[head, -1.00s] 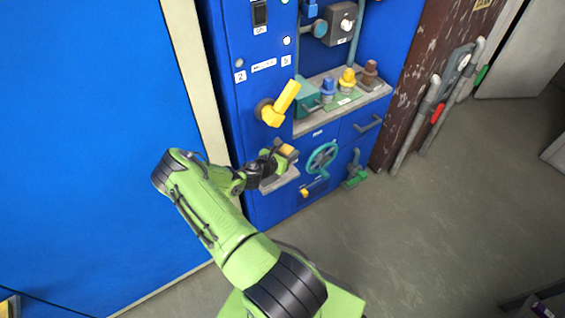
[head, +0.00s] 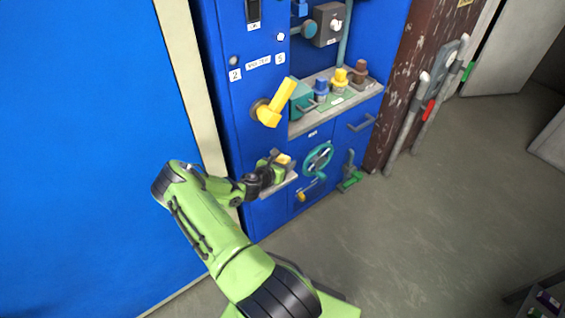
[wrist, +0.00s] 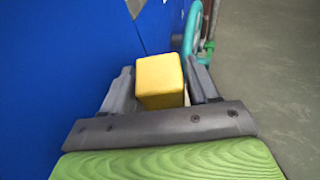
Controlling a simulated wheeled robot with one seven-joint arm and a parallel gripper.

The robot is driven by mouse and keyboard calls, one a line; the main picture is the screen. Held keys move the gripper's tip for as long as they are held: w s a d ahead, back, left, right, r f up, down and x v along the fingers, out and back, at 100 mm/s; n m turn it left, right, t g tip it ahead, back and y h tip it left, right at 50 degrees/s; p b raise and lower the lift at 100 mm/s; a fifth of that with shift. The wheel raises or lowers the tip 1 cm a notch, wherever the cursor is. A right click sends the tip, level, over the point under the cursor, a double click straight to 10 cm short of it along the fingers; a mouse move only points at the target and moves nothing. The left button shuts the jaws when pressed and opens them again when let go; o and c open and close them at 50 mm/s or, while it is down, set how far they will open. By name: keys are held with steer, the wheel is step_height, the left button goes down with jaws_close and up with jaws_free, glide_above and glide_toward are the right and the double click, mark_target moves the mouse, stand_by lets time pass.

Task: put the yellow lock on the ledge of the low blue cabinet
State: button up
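The yellow lock (wrist: 160,80) is a blocky yellow piece between the two dark fingers of my gripper (wrist: 162,88) in the wrist view. The fingers sit close against its sides, and my gripper looks shut on it. In the head view the lock (head: 283,159) shows small at the end of my gripper (head: 274,167), over the small grey ledge (head: 287,182) on the front of the blue cabinet (head: 265,213). The lock's underside is hidden, so I cannot tell whether it touches the ledge.
A yellow lever (head: 276,103) sticks out above my gripper. A teal handwheel (head: 319,159) is close on the right. A grey shelf (head: 350,104) above carries several coloured plugs. Open floor (head: 430,220) lies to the right.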

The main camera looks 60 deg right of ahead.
steer(key=shift+r, duration=0.3)
steer(key=p+v, duration=0.3)
steer(key=v, duration=0.9)
steer(key=shift+a+f, duration=0.1)
steer(key=w+a+r+m+t+y, duration=0.1)
steer(key=w+a+r+m+y, duration=0.25)
steer(key=a+r+m, duration=0.5)
steer(key=w+a+r+m+t+y, duration=0.2)
steer(key=a+r+m+y, duration=0.35)
steer(key=a+r, duration=0.5)
steer(key=s+a+r+m+t+y, duration=0.1)
steer(key=s+a+r+y, duration=0.1)
steer(key=s+a+r, duration=0.4)
steer(key=s+a+r+m+t+y, duration=0.2)
steer(key=s+a+r, duration=0.3)
steer(key=a, duration=0.6)
steer(key=shift+s+a+r+t, duration=0.3)
steer(key=shift+s+r, duration=0.1)
steer(key=shift+s, duration=0.35)
